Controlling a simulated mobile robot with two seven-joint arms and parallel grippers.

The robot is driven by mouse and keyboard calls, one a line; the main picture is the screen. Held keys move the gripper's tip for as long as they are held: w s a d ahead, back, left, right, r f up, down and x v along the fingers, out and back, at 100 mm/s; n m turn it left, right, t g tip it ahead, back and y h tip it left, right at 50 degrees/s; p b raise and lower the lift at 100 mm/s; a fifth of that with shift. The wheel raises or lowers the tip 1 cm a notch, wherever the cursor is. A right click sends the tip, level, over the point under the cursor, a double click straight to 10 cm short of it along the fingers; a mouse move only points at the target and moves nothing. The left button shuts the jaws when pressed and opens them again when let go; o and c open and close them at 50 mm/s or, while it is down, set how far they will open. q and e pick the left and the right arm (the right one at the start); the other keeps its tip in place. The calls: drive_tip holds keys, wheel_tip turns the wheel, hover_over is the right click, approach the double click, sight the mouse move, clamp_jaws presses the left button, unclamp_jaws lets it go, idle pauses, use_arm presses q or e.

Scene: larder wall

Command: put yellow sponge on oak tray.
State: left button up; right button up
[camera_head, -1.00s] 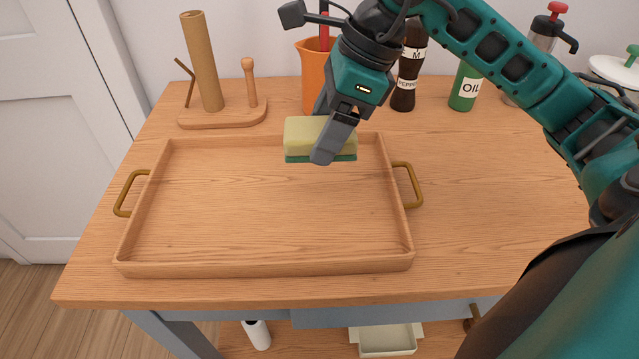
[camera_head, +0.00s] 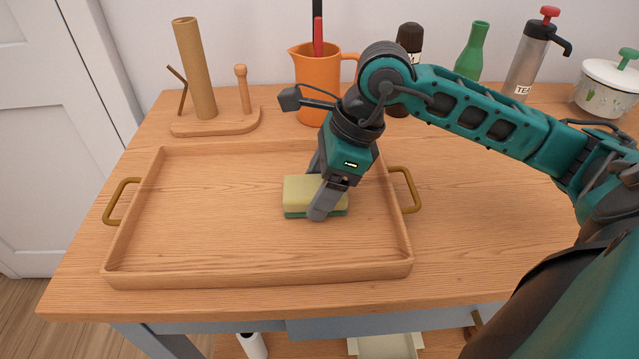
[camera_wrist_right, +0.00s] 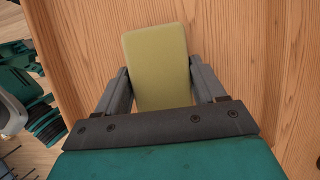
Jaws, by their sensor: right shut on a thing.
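The yellow sponge (camera_head: 300,192) has a green underside. It is within the right part of the oak tray (camera_head: 255,275), low over or touching its floor; I cannot tell which. My right gripper (camera_head: 317,198) is shut on it, one finger in front and one behind. In the right wrist view the sponge (camera_wrist_right: 158,62) sits between the two fingers of the right gripper (camera_wrist_right: 162,92), with wood grain around it. The tray has a low rim and a brass handle at each end. Its left and middle floor is bare. My left gripper is not in view.
Behind the tray stand a wooden roll holder (camera_head: 215,122), an orange jug (camera_head: 318,85), a dark pepper mill (camera_head: 409,42), a green bottle (camera_head: 473,52), a tea flask (camera_head: 528,62) and a white pot (camera_head: 608,88). The worktop right of the tray is clear.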

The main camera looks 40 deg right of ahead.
drive_tip(key=o, duration=0.9)
drive_tip(key=shift+f, duration=0.15)
drive_tip(key=shift+o, duration=0.2)
drive_tip(key=shift+r, duration=0.25)
drive_tip(key=p+v, duration=0.1)
drive_tip(key=v, duration=1.1)
drive_tip(key=shift+a, duration=0.1)
